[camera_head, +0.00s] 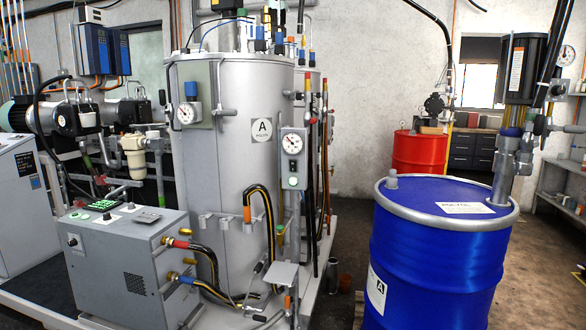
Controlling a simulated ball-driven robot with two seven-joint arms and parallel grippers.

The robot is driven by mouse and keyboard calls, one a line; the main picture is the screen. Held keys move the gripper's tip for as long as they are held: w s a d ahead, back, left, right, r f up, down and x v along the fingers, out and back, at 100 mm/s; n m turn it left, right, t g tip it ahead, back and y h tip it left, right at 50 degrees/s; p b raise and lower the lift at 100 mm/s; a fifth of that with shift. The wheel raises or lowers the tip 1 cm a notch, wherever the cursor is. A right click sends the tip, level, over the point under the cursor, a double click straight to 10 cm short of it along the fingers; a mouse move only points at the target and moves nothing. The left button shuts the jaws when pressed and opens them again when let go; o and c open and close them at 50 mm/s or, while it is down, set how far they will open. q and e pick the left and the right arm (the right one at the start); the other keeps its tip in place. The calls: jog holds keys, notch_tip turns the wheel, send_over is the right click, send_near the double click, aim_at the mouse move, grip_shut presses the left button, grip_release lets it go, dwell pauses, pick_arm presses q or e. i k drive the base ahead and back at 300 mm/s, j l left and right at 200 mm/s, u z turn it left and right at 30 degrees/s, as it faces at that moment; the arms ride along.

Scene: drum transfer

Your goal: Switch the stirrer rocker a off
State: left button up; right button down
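The grey tank marked A (230,165) stands in the middle. A small grey box (293,160) is mounted at its front right, with a round gauge (292,142) on it. A lit green-white element (292,182) is low on that box; I cannot tell whether it is the stirrer rocker or a lamp. A grey cabinet (115,270) at the front left has a lit green part (103,205), small black knobs and a dark panel on top. No rocker is labelled legibly, so I cannot tell its position. Neither gripper is in view.
A blue drum (440,250) with a pump standing in its lid is at the right front. A red drum (419,152) stands behind it. Hoses (205,250) run from the cabinet to the tank.

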aim_at(292, 163)
jog(key=i+l+u, duration=0.15)
jog(key=i, duration=0.35)
jog(key=i+l+u, duration=0.15)
jog(key=i, duration=0.4)
jog(key=i+l+u, duration=0.2)
jog(key=i, duration=0.3)
jog(key=i+l+u, duration=0.15)
jog(key=i, duration=0.35)
jog(key=l, duration=0.1)
